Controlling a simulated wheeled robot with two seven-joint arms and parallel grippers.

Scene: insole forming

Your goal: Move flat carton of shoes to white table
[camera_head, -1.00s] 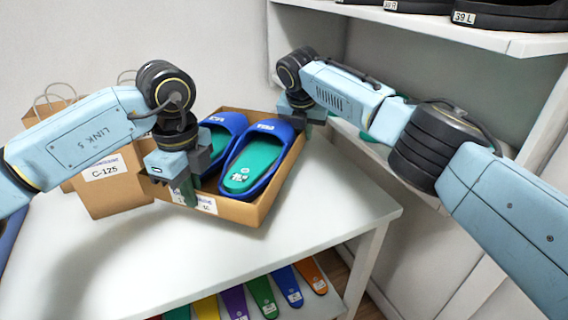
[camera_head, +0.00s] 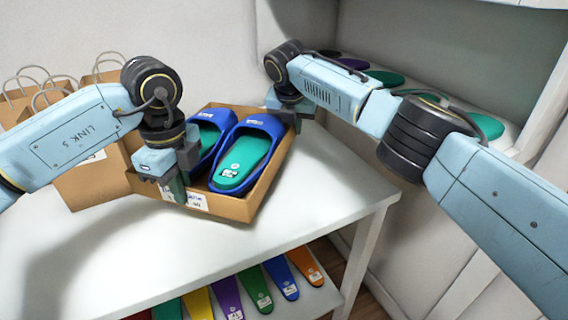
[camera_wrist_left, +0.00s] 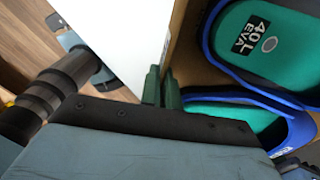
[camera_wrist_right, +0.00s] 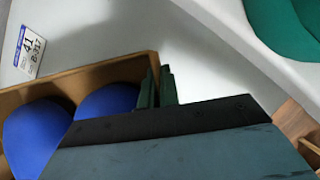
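The flat carton (camera_head: 236,207) is an open brown tray with a pair of blue slides with green insoles (camera_head: 243,158). It is over the white table (camera_head: 330,190), at its back; I cannot tell whether it touches the top. My left gripper (camera_head: 178,186) is at its front left wall, with the wall between its green fingers in the left wrist view (camera_wrist_left: 161,88). My right gripper (camera_head: 297,118) is at its far right wall, which runs between its fingers in the right wrist view (camera_wrist_right: 157,87). The left gripper partly hides the carton's front label (camera_head: 196,201).
Brown paper bags (camera_head: 90,180) stand on the table left of the carton. Colored insoles (camera_head: 255,288) lie on a lower shelf under the table. A white shelf unit (camera_head: 390,90) with more insoles stands at the right. The table's front is clear.

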